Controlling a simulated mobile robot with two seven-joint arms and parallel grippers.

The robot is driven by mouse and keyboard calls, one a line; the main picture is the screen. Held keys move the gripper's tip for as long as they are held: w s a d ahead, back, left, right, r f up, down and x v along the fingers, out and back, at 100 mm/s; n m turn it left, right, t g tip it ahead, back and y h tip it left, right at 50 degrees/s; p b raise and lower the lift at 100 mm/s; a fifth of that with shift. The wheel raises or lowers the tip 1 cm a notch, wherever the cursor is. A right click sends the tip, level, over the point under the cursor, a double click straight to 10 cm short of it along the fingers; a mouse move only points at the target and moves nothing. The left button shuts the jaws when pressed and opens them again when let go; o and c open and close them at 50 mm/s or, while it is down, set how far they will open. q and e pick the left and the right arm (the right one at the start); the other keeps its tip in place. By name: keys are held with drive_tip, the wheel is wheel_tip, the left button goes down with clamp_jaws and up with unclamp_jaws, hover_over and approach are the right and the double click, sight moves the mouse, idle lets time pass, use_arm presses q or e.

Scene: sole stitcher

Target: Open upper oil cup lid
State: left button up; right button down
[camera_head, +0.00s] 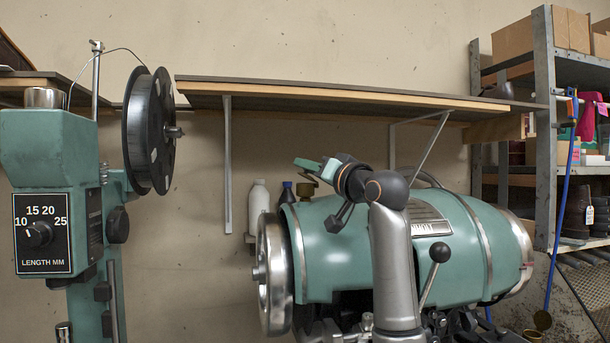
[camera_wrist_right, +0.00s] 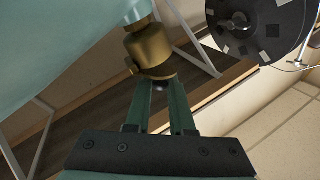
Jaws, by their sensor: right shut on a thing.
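The upper oil cup is a small brass cup standing on top of the teal machine body (camera_head: 345,250). In the head view the cup (camera_head: 306,189) shows just below my right gripper (camera_head: 312,167). In the right wrist view the cup (camera_wrist_right: 150,50) is large, at the upper middle, attached to the teal body. The two green fingers of my right gripper (camera_wrist_right: 158,84) are shut on the end of its brass lid (camera_wrist_right: 158,74). The fingertips partly hide the lid, and I cannot tell how far it is open. My left gripper is not in view.
A wall shelf (camera_head: 350,92) runs above the machine. A white bottle (camera_head: 259,203) and a dark bottle (camera_head: 286,193) stand behind the machine. A teal post with a black reel (camera_head: 150,130) is at left. A loaded metal rack (camera_head: 545,130) is at right.

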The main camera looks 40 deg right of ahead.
drive_tip(key=m, duration=0.1)
drive_tip(key=m+h, duration=0.1)
drive_tip(key=m, duration=0.1)
drive_tip(key=d+m+b, duration=0.1)
drive_tip(key=shift+s+r+m+t+h, duration=0.15)
drive_tip(key=shift+s+m+t+h, duration=0.15)
drive_tip(key=shift+t, duration=0.1)
drive_tip(key=m, duration=0.1)
drive_tip(key=m+h, duration=0.1)
drive_tip(key=m, duration=0.1)
drive_tip(key=shift+s+d+m+h, duration=0.15)
drive_tip(key=shift+d+m+h, duration=0.15)
drive_tip(key=m+h, duration=0.2)
drive_tip(key=m, duration=0.1)
drive_tip(key=shift+s+d+m, duration=0.15)
drive_tip(key=shift+d+m, duration=0.15)
drive_tip(key=shift+s+d+f+m+g+h, duration=0.15)
drive_tip(key=shift+m+h, duration=0.3)
drive_tip(key=shift+m, duration=0.55)
drive_tip(key=shift+s+d+f+m+g+h, duration=0.2)
drive_tip(key=shift+m+h, duration=0.25)
drive_tip(key=shift+m, duration=0.55)
drive_tip(key=shift+w+r, duration=0.1)
drive_tip(key=shift+r, duration=0.05)
drive_tip(key=c, duration=0.8)
unclamp_jaws()
